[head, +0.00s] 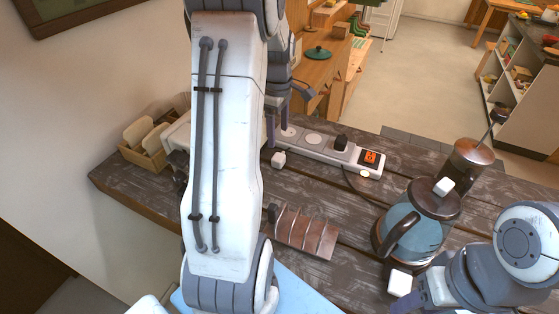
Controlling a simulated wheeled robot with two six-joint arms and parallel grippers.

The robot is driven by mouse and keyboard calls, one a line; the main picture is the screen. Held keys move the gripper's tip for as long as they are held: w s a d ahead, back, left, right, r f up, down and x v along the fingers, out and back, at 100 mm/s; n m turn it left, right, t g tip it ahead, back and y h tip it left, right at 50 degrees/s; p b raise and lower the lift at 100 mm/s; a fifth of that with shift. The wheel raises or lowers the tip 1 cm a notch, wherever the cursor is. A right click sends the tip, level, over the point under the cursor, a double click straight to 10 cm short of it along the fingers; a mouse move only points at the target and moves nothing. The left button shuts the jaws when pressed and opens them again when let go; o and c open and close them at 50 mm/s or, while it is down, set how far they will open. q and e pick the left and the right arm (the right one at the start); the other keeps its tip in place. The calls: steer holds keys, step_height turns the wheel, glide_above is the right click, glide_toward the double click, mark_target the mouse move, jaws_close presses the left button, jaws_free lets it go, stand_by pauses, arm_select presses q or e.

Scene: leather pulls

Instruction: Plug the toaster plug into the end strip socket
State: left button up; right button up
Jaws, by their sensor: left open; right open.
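The white power strip (322,152) lies along the back of the dark wooden table. Round sockets show towards its left end, a black plug (341,143) stands in it further right, and an orange switch (370,158) sits near its right end. My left gripper (277,121) is open over the strip's left end, partly hidden by my arm. A small white block (278,159) lies just in front of that end; I cannot tell whether it is the toaster plug. A pale appliance (177,138), perhaps the toaster, is mostly hidden behind my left arm. My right gripper (416,298) is open at the lower right.
A blue glass kettle (418,230) and a French press (466,165) stand on the right. A brown slatted piece (303,232) lies mid-table.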

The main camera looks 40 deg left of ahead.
mark_target(278, 156)
arm_select(q)
steer(key=shift+d+f+p, duration=0.1)
steer(key=shift+f+p, duration=0.3)
steer(key=shift+f, duration=1.95)
steer(key=shift+s+f+p, duration=0.1)
steer(key=shift+f+p, duration=0.15)
steer(key=shift+p, duration=0.1)
step_height(278, 156, down, 4)
steer(key=shift+s+d+r+p, duration=0.1)
steer(key=shift+s+r+p, duration=0.05)
steer(key=shift+p, duration=0.65)
steer(key=shift+f, duration=0.5)
jaws_close()
